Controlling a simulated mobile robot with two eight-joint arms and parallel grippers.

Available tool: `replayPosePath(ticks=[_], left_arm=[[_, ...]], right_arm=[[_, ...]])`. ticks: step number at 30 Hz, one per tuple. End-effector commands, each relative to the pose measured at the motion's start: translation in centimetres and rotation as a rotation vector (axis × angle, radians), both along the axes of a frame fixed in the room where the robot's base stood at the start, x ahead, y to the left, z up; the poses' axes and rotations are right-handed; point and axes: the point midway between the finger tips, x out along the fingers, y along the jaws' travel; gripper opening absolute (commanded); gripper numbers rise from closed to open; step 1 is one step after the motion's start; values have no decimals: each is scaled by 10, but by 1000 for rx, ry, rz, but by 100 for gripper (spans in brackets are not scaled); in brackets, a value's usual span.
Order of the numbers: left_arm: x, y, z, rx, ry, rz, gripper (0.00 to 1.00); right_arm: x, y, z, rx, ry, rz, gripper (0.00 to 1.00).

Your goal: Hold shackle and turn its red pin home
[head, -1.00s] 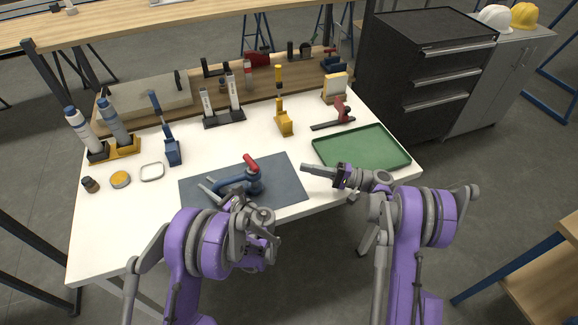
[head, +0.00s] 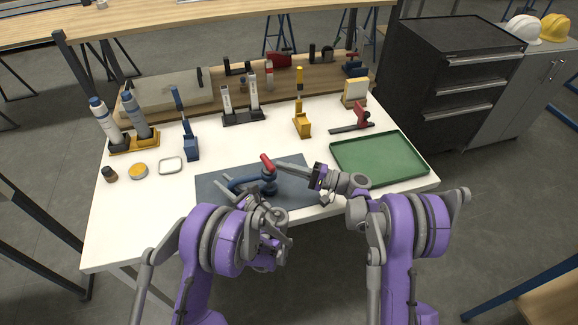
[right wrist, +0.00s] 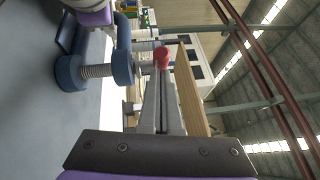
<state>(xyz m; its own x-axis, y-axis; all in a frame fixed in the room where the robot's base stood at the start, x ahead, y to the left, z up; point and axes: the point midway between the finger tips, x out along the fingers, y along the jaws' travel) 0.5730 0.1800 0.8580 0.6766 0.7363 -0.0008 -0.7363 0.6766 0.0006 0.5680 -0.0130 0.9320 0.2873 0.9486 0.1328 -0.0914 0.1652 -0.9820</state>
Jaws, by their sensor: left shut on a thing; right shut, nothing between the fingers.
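The blue shackle (head: 240,184) is over the dark mat (head: 292,173), with the fingers of my left gripper (head: 226,185) shut on its bow side. Its red-headed pin (head: 267,162) passes through the shackle's eyes. In the right wrist view the shackle (right wrist: 68,72) is at the left, with threaded grey pin between its two eyes. A length of grey shank shows between the near eye and the red head (right wrist: 162,58). My right gripper (head: 277,164) is shut and empty, its tips close to the red head. I cannot tell whether they touch it.
A green tray (head: 425,174) lies to the right of the mat. A blue-handled tool (head: 191,147), a yellow-based tool (head: 302,126) and bottles (head: 104,122) stand farther back. A small ring dish (head: 170,165) and a yellow tin (head: 138,171) lie at left. The front-left table is clear.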

Motion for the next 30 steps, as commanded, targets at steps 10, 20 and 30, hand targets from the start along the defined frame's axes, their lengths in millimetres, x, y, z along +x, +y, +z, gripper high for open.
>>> replayPosePath(ticks=[10,20,30], left_arm=[[0,0,1,1,-2,0,0],[0,0,1,1,-2,0,0],[0,0,1,1,-2,0,0]], right_arm=[[-1,0,0,0,-1,-18,0],[-4,1,0,1,-1,-80,0],[-7,3,0,1,-2,-143,0]])
